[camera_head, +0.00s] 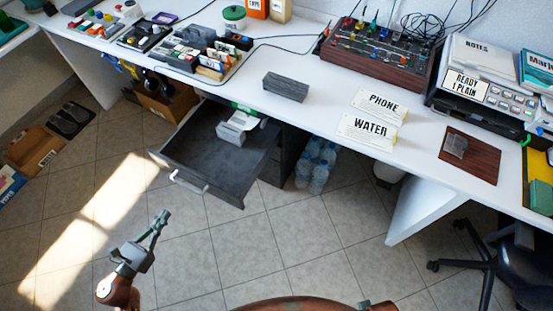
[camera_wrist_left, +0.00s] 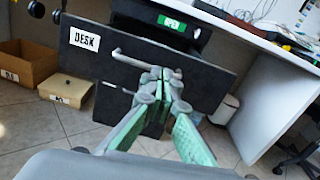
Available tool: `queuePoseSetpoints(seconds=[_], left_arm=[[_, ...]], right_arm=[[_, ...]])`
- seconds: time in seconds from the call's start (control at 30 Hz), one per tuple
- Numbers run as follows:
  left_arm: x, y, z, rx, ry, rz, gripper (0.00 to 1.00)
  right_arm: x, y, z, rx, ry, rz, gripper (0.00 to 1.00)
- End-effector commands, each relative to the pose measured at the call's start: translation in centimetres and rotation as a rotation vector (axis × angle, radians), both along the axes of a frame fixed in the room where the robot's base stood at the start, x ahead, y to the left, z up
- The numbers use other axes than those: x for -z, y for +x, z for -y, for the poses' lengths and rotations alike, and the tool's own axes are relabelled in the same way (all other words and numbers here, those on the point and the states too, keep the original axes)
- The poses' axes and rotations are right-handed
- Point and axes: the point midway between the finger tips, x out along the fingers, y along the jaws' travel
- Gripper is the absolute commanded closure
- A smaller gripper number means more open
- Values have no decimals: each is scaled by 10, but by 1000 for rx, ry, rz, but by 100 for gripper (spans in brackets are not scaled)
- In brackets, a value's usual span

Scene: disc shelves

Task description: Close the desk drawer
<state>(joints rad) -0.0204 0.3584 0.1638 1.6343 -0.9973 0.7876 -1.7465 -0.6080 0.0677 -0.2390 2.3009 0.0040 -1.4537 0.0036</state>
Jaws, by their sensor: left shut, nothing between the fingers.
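The desk drawer (camera_head: 222,155) is dark grey and pulled out from under the white desk, with a few white items inside at its back right. Its pale bar handle (camera_head: 189,183) is on the front face. In the left wrist view the drawer front (camera_wrist_left: 150,62) shows a DESK label (camera_wrist_left: 85,39) and the handle (camera_wrist_left: 135,60). My left gripper (camera_head: 160,217) is below and left of the handle in the head view, with clear floor between them. In the left wrist view its shut, empty fingertips (camera_wrist_left: 165,75) overlap the drawer front. My right gripper is not in view.
The white desk (camera_head: 320,110) above holds a mixer (camera_head: 378,57), cards and boxes. Water bottles (camera_head: 315,165) stand on the floor right of the drawer. A cardboard box (camera_head: 168,100) stands left of it. A wheeled chair (camera_head: 510,245) is far right. The tiled floor before the drawer is free.

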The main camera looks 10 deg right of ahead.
Motion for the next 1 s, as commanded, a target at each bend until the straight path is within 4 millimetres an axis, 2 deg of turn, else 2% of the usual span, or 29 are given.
queuePoseSetpoints(seconds=[0.23,0.47,0.8,1.0], left_arm=[[-3,9,15,34,63,51,100],[-1,43,41,33,59,49,100],[0,93,80,31,59,46,100],[-1,107,91,30,59,45,100]], right_arm=[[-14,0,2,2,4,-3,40],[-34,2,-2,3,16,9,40],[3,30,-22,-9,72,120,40],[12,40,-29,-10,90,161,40]])
